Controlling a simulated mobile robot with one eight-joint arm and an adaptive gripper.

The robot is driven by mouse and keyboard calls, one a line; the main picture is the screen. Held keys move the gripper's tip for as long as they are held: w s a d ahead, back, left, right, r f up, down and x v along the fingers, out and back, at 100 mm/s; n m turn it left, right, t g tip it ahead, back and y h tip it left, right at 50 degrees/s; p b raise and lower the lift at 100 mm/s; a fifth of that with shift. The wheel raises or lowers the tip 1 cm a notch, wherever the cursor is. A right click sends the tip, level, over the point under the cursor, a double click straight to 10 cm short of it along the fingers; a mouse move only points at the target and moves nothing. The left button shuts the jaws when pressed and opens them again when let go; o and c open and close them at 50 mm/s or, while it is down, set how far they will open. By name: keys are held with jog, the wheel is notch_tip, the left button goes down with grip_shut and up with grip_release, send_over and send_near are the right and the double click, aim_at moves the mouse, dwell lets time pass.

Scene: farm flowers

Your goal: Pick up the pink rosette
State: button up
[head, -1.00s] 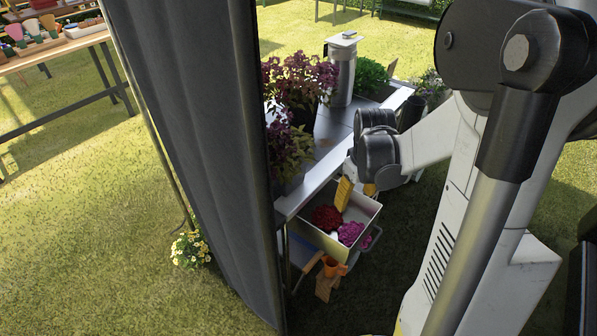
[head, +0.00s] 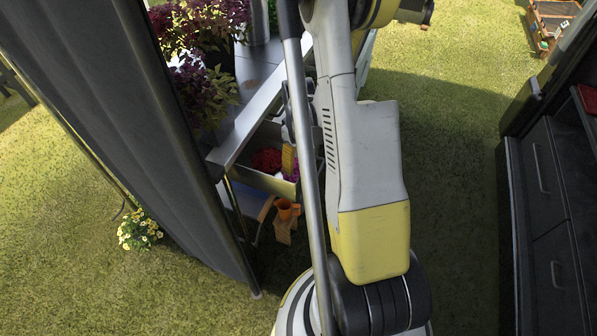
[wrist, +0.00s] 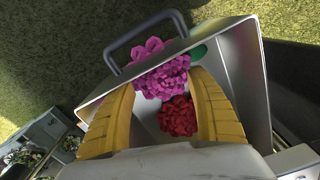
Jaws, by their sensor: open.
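The pink rosette (wrist: 150,52) lies in the grey open drawer (wrist: 262,110), by the wall with the handle. In the wrist view it shows between and beyond the tips of my gripper (wrist: 163,79). The two yellow fingers are spread apart, and I cannot tell whether they touch it. A red rosette (wrist: 177,117) lies behind the pink one, closer to the palm. In the head view a yellow finger of my gripper (head: 288,160) stands in the drawer, beside the red rosette (head: 267,160); only a sliver of the pink rosette (head: 294,172) shows.
A small green thing (wrist: 199,52) lies by the drawer wall. The drawer handle (wrist: 140,40) sticks out beyond it. The table with purple plants (head: 198,85) stands above the drawer. A dark curtain (head: 110,120) hangs at left, and a dark cabinet (head: 550,210) stands at right.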

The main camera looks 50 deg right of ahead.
aim_at(298, 165)
notch_tip(298, 165, down, 3)
jog(key=shift+f+b, duration=0.15)
jog(key=shift+b, duration=0.35)
jog(key=c, duration=0.8)
jog(key=shift+o, duration=0.2)
notch_tip(298, 165, up, 18)
jog(key=p, duration=0.7)
